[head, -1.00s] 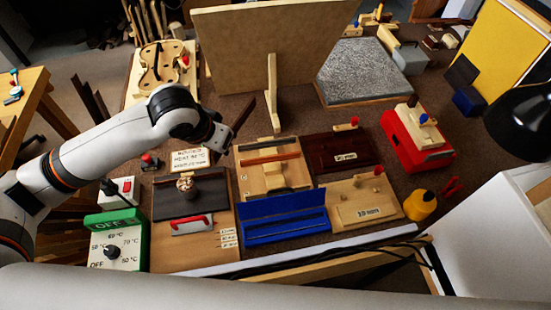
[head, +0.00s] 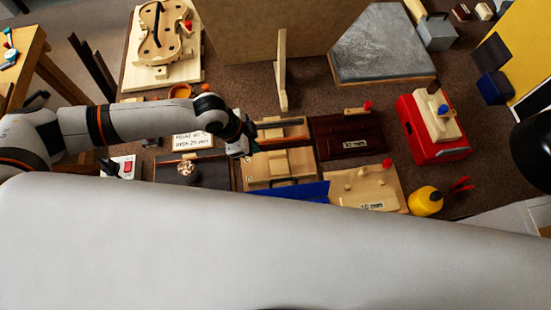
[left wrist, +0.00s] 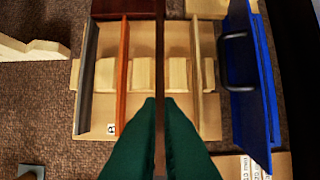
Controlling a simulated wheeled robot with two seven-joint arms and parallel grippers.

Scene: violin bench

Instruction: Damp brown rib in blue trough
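My left gripper (head: 240,150) is at the left edge of the wooden rib rack (head: 257,182) in the head view. In the left wrist view its green fingers (left wrist: 160,100) are shut on a thin dark brown rib (left wrist: 160,55). The rib runs lengthwise over the rack (left wrist: 98,120) and past its far end. A grey strip (left wrist: 88,75), an orange-red strip (left wrist: 122,70) and a pale strip (left wrist: 196,70) stand in the rack. The blue trough (left wrist: 262,80) lies right of it; in the head view the trough (head: 300,191) is partly hidden. My right gripper is not in view.
Beside the rack are a dark red board (head: 345,146) and a pale wooden board (head: 345,185). A yellow bottle (head: 425,201) and a red block with a wooden top (head: 425,145) stand right. An upright panel (head: 280,30) stands behind. My grey body part covers the lower head view.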

